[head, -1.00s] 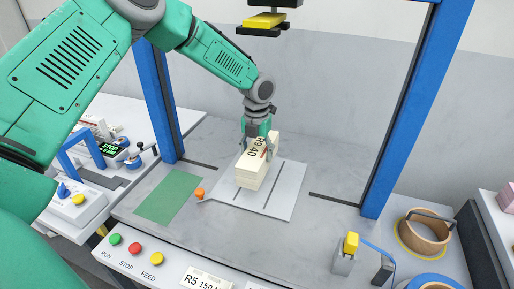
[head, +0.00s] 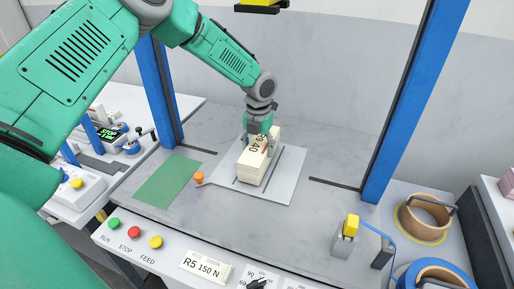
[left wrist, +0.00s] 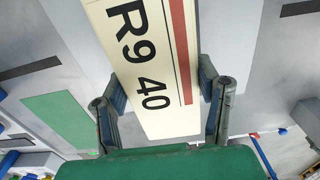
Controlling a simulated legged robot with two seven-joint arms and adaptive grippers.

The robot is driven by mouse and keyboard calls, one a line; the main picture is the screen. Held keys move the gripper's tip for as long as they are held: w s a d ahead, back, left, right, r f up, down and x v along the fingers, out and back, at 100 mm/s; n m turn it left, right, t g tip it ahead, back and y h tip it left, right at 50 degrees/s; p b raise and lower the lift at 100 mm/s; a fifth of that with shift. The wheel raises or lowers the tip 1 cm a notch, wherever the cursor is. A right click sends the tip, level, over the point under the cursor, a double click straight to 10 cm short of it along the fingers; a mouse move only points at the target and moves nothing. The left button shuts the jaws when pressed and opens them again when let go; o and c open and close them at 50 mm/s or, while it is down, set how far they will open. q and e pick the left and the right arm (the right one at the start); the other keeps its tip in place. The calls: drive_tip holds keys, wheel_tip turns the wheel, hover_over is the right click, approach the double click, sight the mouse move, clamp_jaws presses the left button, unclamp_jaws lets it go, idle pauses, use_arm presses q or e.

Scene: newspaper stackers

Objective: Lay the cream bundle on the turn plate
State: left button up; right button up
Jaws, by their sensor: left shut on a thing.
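The cream bundle (head: 254,162), marked R9 40 with a red stripe, is at the turn plate (head: 284,178), a light grey plate with dark slots on the grey table. My left gripper (head: 261,138) is shut on the bundle's far end from above. The bundle also shows in the left wrist view (left wrist: 150,70), between the two fingers of my left gripper (left wrist: 163,105). The bundle looks level, low over the plate or touching it; I cannot tell whether there is a gap. My right gripper is not in view.
Blue posts (head: 415,100) stand on both sides of the table. A green mat (head: 167,182) and an orange knob (head: 199,177) lie left of the plate. A yellow-topped device (head: 350,228) and tape rolls (head: 425,218) are at the right. Buttons (head: 134,236) line the front.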

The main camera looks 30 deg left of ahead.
use_arm(q)
drive_tip(key=shift+d+r, duration=0.1)
drive_tip(key=shift+d, duration=0.4)
drive_tip(key=shift+a+f, duration=0.4)
drive_tip(key=o, duration=1.8)
drive_tip(key=shift+a, duration=0.15)
drive_tip(key=shift+s+d+f, duration=0.1)
drive_tip(key=shift+d, duration=0.2)
drive_tip(key=r, duration=0.6)
drive_tip(key=shift+a+r, duration=0.35)
drive_tip(key=shift+r, duration=0.35)
